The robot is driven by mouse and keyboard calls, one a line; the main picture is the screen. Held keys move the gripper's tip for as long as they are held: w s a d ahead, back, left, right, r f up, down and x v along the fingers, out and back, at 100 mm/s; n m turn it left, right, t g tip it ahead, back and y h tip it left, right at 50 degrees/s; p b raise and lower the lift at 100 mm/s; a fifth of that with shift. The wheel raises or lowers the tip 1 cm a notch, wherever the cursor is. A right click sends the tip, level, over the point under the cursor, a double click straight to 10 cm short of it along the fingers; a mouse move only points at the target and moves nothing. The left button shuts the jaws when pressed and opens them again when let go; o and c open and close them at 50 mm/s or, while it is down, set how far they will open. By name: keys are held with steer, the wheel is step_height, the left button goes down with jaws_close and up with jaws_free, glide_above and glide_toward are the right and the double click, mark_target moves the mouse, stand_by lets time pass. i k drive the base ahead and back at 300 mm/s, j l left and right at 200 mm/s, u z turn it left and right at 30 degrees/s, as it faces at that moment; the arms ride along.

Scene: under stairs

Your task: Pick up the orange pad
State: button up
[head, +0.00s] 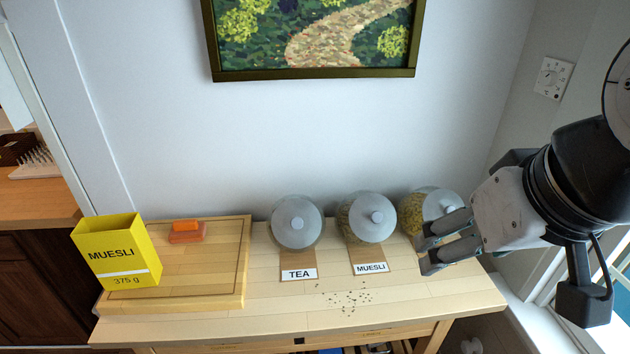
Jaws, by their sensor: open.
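The orange pad (186,225) is on the left part of the table, on a wooden board. It looks like a small bright orange block on top of a wider red-orange piece (188,238); I cannot tell whether they are joined. My gripper (427,254) is at the right, open and empty, with its fingers pointing left. It is far to the right of the pad, in front of the rightmost jar.
A yellow muesli box (117,252) stands open at the board's left, close to the pad. A tea jar (297,222), a muesli jar (368,218) and another jar (412,212) stand along the wall. Dark crumbs (346,298) lie in front.

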mark_target(186, 231)
steer(key=i+j, duration=0.1)
steer(key=j, duration=0.75)
steer(key=i+j, duration=0.15)
steer(key=j, duration=0.25)
steer(key=i+j, duration=0.1)
steer(key=j, duration=0.35)
steer(key=k+u, duration=0.05)
